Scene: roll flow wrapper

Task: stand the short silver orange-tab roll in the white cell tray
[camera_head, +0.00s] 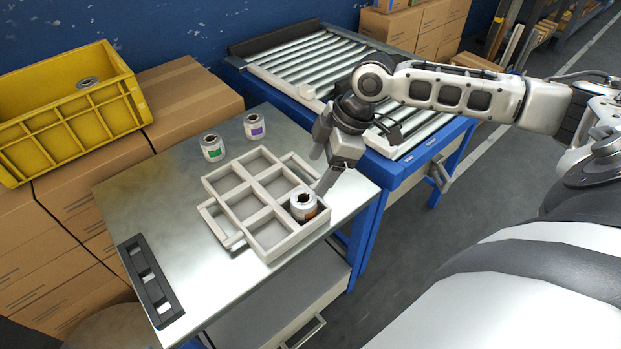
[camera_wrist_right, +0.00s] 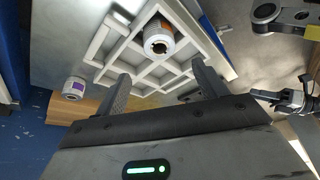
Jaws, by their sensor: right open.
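The short silver roll with the orange tab (camera_head: 304,206) stands upright in the right-hand corner cell of the white cell tray (camera_head: 244,222). In the right wrist view the roll (camera_wrist_right: 158,40) shows its open end and orange label inside the tray grid (camera_wrist_right: 112,58). My right gripper (camera_head: 322,170) is just behind and above that corner of the tray. The roll's lower part is partly hidden by the cell walls. My left gripper does not show in the head view.
A green-label roll (camera_head: 212,147) and a purple-label roll (camera_head: 254,126) stand on the metal table behind the tray. A black slotted rack (camera_head: 150,281) lies at the left front. A yellow crate (camera_head: 70,125) sits on cartons; a roller conveyor (camera_head: 325,62) stands behind.

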